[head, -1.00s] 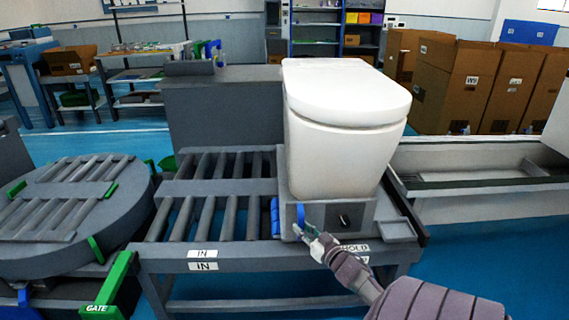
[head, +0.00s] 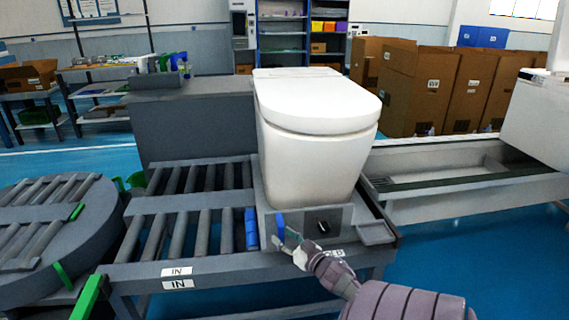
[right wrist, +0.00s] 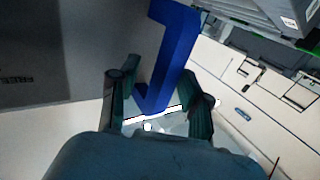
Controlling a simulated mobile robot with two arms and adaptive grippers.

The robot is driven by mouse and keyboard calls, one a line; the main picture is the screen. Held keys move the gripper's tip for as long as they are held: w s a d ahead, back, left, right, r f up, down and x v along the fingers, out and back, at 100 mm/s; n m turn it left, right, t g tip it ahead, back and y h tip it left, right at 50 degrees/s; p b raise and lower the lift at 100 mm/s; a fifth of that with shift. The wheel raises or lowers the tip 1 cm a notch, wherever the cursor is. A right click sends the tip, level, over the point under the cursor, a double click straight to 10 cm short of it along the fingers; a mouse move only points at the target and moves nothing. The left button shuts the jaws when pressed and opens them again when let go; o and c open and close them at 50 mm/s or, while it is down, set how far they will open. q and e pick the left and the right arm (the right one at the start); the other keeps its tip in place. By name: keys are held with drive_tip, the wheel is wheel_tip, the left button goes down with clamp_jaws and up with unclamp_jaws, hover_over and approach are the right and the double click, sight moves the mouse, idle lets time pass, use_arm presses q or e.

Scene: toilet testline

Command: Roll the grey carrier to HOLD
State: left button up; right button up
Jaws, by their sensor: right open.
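The grey carrier (head: 340,218) sits at the right end of the roller table, over the partly covered HOLD label (head: 334,253). A white toilet (head: 312,140) stands on it. A blue handle (head: 280,227) is on the carrier's front; in the right wrist view the blue handle (right wrist: 170,55) stands between my fingers. My right gripper (head: 290,240) is open at the handle, with its fingers (right wrist: 158,110) on both sides of it; contact cannot be told. My left gripper is not in view.
Bare rollers (head: 185,225) lie left of the carrier, above the IN labels (head: 177,277). A round roller turntable (head: 55,235) stands further left, with a green gate bar (head: 88,298) in front. A trough bench (head: 460,172) stands right. Cardboard boxes (head: 420,88) stand behind.

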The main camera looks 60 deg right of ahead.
drive_tip(key=v, duration=1.2)
idle(0.3)
